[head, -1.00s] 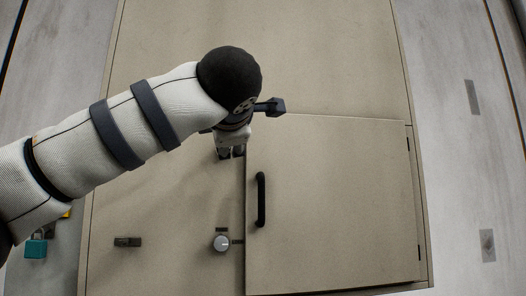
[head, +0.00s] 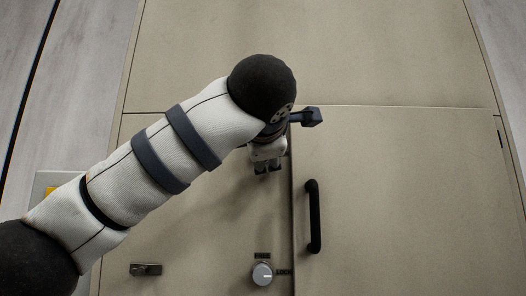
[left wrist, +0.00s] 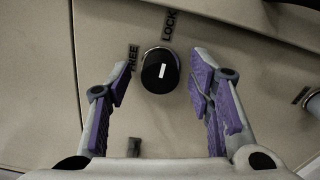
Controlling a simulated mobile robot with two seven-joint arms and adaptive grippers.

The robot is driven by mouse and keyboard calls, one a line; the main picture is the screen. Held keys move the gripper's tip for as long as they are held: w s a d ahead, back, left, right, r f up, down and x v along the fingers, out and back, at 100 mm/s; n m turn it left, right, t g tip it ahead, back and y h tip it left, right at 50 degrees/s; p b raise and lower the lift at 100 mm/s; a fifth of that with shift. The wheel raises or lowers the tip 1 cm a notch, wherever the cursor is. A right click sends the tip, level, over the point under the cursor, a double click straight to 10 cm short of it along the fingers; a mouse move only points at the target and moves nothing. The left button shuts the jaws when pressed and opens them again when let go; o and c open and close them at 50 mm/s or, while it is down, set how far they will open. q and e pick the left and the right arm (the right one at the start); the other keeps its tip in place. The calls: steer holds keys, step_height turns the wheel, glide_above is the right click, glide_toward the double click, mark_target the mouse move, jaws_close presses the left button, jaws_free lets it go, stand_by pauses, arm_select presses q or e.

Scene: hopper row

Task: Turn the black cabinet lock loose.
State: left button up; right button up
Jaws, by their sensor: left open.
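My right gripper is not in view.
The cabinet door (head: 410,200) looks closed and carries a black vertical handle (head: 314,216) right of the knob. A small metal latch (head: 146,269) is at the lower left. A grey box with a yellow part (head: 50,191) is partly hidden behind my arm.

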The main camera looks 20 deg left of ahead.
arm_select(q)
steer(key=shift+s, duration=0.15)
steer(key=shift+c, duration=1.1)
jaws_close()
steer(key=shift+n, duration=0.4)
steer(key=n, duration=1.7)
steer(key=shift+r, duration=0.25)
